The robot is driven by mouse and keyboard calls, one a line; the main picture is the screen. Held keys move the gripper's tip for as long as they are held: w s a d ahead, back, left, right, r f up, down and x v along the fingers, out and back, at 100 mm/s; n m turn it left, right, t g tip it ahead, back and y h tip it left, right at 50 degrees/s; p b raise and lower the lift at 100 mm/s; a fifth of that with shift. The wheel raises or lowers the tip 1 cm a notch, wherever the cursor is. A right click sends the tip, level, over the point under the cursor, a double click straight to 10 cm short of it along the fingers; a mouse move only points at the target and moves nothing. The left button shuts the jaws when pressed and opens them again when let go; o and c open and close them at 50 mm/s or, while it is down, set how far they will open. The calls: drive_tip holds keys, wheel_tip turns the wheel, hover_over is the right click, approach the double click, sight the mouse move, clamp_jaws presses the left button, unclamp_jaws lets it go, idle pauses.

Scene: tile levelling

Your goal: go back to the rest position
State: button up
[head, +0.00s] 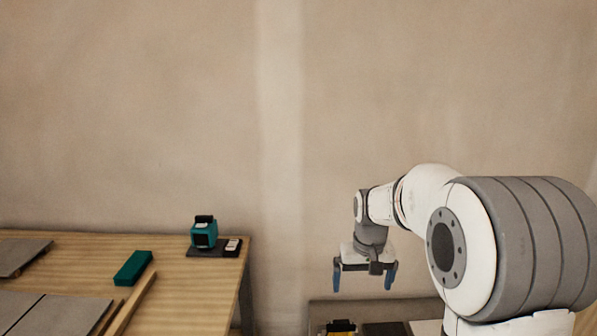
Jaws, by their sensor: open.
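My gripper (364,280) hangs from my arm in the right half of the head view. Its two blue-tipped fingers point down and are spread apart, with nothing between them. It is in the air to the right of the wooden table (190,290), apart from it.
The table holds grey tiles (40,308), a green block (133,268), a wooden strip (130,305) and a teal device (204,233) on a dark plate. A bare wall stands behind.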

drive_tip(key=s+r+p, duration=0.4)
drive_tip(key=s+r, duration=0.2)
drive_tip(key=s, duration=0.6)
drive_tip(key=s+r+t+p, duration=0.1)
drive_tip(key=s+r+p, duration=0.4)
drive_tip(key=s, duration=0.7)
drive_tip(key=shift+s+d+r, duration=0.15)
drive_tip(key=shift+s+r, duration=0.1)
drive_tip(key=shift+r, duration=0.1)
drive_tip(key=shift+c, duration=0.3)
